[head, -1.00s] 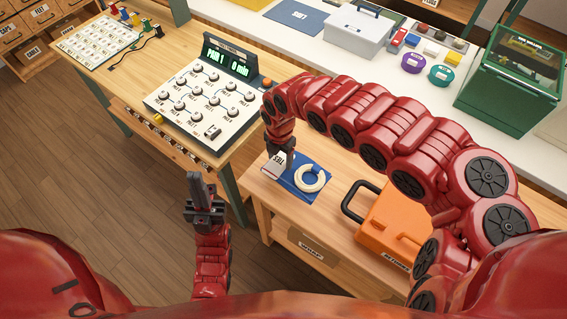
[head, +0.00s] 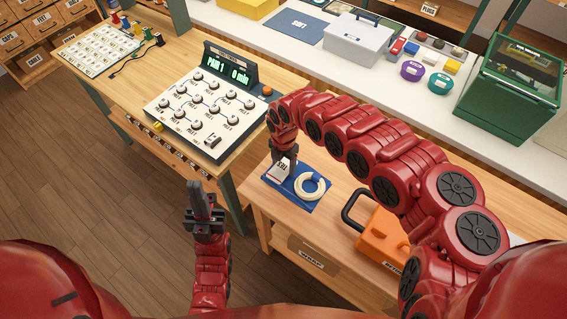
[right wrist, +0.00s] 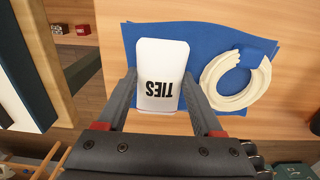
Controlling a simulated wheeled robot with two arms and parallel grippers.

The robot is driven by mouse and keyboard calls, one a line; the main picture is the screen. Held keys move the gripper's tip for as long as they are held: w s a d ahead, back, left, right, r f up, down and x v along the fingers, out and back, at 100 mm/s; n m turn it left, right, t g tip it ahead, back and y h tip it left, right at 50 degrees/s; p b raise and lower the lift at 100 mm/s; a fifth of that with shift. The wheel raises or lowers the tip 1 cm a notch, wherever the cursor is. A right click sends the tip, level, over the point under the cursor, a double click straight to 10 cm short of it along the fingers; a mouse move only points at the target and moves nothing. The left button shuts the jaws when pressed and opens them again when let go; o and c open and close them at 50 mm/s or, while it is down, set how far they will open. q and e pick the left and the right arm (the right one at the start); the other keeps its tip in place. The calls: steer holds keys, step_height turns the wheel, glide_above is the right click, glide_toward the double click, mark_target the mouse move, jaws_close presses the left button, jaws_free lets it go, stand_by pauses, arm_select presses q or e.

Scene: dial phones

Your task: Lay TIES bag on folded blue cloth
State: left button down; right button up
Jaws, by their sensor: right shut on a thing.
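The white TIES bag (head: 282,170) is held between the fingers of my right gripper (right wrist: 160,88), which is shut on it. In the right wrist view the bag (right wrist: 161,62) overlaps the left part of the folded blue cloth (right wrist: 200,40). I cannot tell whether the bag touches the cloth. The cloth also shows in the head view (head: 297,204), on the wooden bench. A coil of cream cord (head: 323,186) lies on its right part. My left gripper (head: 205,208) points up, away from the bench; its fingers look close together, but its opening is unclear.
An orange case (head: 382,238) with a dark handle stands right of the cloth. A dial panel (head: 205,112) with a lit display stands on the table to the left. Behind, a white counter holds a grey box (head: 357,45) and a green case (head: 510,90).

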steer(key=shift+f+b, duration=0.3)
steer(key=shift+f, duration=0.2)
steer(key=o, duration=1.1)
steer(key=shift+r, duration=0.1)
steer(key=shift+c, duration=0.2)
steer(key=o, duration=0.3)
